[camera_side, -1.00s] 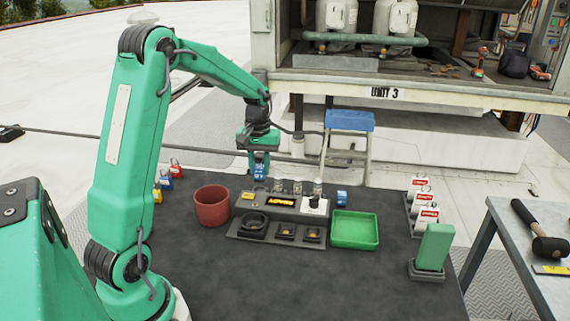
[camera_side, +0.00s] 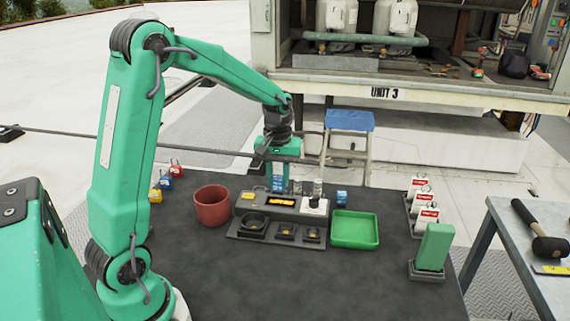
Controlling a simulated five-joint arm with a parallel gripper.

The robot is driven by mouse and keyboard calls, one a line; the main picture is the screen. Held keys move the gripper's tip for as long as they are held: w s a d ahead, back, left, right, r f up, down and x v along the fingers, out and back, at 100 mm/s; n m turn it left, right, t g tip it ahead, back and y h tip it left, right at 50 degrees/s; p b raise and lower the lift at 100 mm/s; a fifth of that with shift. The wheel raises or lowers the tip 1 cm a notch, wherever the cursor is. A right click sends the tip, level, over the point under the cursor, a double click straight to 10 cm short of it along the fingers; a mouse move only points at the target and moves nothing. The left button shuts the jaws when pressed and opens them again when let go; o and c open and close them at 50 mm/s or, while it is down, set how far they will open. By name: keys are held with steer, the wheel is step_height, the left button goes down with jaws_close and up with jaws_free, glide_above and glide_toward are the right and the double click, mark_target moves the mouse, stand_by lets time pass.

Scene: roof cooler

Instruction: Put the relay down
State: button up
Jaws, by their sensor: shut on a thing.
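My gripper (camera_side: 278,176) points down over the back of the grey test unit (camera_side: 250,205), left of the middle of the table. It is shut on a small blue relay (camera_side: 279,185), which is low, close to the unit's back edge. I cannot tell whether the relay touches the unit. Clear cylindrical parts (camera_side: 318,186) stand along the unit's back, right of the gripper. Another blue block (camera_side: 342,197) stands at the right end of the unit.
A red pot (camera_side: 212,206) stands left of the unit and a green tray (camera_side: 355,230) right of it. Red-and-white tags (camera_side: 428,217) and a green block (camera_side: 433,248) stand farther right. The front of the dark table (camera_side: 330,285) is clear.

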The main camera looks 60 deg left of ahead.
steer(key=s+d, duration=0.2)
steer(key=d, duration=0.6)
steer(key=s+d, duration=0.2)
steer(key=d, duration=0.5)
steer(key=shift+s+d+r, duration=0.4)
steer(key=shift+r, duration=0.05)
steer(key=shift+a, duration=0.1)
steer(key=w+a+f, duration=0.1)
steer(key=a+f, duration=0.1)
steer(key=a, duration=0.1)
steer(key=w+a+f, duration=0.1)
steer(key=a+f, duration=0.1)
steer(key=a, duration=0.2)
steer(key=w+a+f, duration=0.2)
steer(key=a+f, duration=0.1)
steer(key=a, duration=0.1)
steer(key=shift+f, duration=2.05)
steer(key=o, duration=1)
steer(key=shift+f, duration=0.1)
